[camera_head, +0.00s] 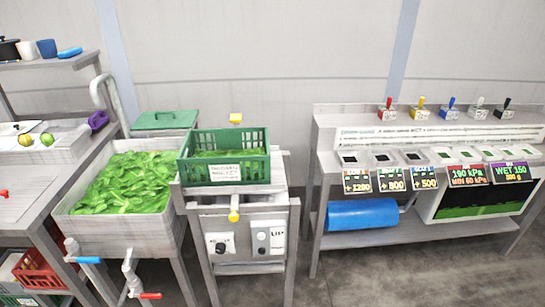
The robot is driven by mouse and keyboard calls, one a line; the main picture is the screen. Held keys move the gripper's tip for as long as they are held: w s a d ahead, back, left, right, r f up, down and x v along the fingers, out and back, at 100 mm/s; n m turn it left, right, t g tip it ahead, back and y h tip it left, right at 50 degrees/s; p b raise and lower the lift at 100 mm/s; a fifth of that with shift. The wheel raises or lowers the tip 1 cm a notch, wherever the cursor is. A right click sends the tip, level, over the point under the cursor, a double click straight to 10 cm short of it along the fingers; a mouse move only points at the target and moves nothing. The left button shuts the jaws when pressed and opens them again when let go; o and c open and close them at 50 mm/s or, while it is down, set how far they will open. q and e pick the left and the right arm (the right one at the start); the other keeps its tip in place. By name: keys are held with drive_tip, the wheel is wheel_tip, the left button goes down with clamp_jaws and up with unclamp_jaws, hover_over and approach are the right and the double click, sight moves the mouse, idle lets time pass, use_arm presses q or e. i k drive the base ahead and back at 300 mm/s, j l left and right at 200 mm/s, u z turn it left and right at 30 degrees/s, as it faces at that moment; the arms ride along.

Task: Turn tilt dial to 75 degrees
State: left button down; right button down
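A stand in the middle has two small panels on its front. The left panel carries a black dial (220,247) with a label above it too small to read. The right panel (262,240) has small round controls beside a sign (278,238) that reads "UP". I cannot tell for sure which one is the tilt dial, nor read any angle. A green crate (225,173) with leafy greens sits on top of the stand and appears level. Neither of my grippers is in view.
A sink (165,235) full of greens stands left of the stand, with blue and red-handled taps below. A yellow-tipped handle (234,215) juts out above the panels. A bench (330,170) with displays and a blue cylinder (362,214) stands right. Floor shows between.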

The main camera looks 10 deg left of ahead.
sight(220, 247)
drive_tip(key=k+j, duration=0.1)
drive_tip(key=k+j+u, duration=0.15)
drive_tip(key=u, duration=0.25)
drive_tip(key=k+j+u, duration=0.1)
drive_tip(key=j+u, duration=0.25)
drive_tip(key=k+l, duration=0.05)
